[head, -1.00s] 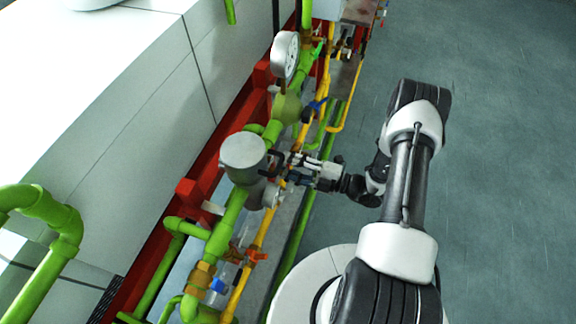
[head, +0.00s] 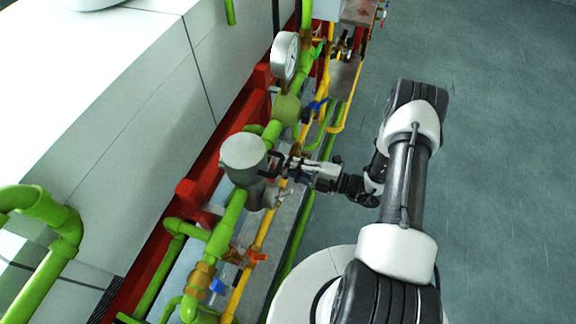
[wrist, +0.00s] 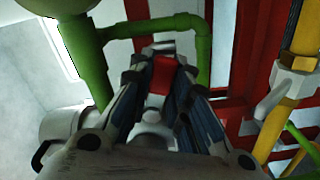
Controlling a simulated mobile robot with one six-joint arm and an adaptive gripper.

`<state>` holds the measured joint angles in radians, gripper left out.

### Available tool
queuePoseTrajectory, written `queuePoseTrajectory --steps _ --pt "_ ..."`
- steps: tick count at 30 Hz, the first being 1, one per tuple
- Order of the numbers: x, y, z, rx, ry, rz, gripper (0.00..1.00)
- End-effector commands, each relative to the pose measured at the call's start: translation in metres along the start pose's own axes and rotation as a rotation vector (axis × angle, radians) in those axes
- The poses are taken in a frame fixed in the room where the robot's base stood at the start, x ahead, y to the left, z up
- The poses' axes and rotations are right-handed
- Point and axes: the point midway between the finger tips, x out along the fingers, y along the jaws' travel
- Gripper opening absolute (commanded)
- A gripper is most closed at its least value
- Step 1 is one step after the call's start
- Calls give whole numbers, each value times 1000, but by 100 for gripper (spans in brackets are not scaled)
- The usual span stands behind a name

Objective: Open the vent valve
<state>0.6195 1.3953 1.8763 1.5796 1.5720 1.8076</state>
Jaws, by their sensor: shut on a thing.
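My gripper (head: 284,167) is beside the grey round-topped housing (head: 243,152) on the green pipe, at its right. In the wrist view my gripper (wrist: 160,70) is shut on a small bright red piece (wrist: 163,76), which looks like the vent valve's handle. The fingers hide its edges, and the valve's body cannot be made out. In the head view the gripper and housing hide the held piece.
A green pipe with a white gauge (head: 285,55) runs along the wall on a red frame (head: 199,190). A blue handle (head: 317,105) and an orange handle (head: 257,256) sit near the yellow pipe (head: 240,291). The floor (head: 500,170) at the right is clear.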

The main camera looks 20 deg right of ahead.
Motion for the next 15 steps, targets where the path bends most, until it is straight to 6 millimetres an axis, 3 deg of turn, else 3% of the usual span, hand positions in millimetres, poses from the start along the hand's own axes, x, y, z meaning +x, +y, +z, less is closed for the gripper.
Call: queuePoseTrajectory --steps 5,15 --pt "0 2 0 -37 0 0 0" --pt "0 13 -2 -354 0 0 0"
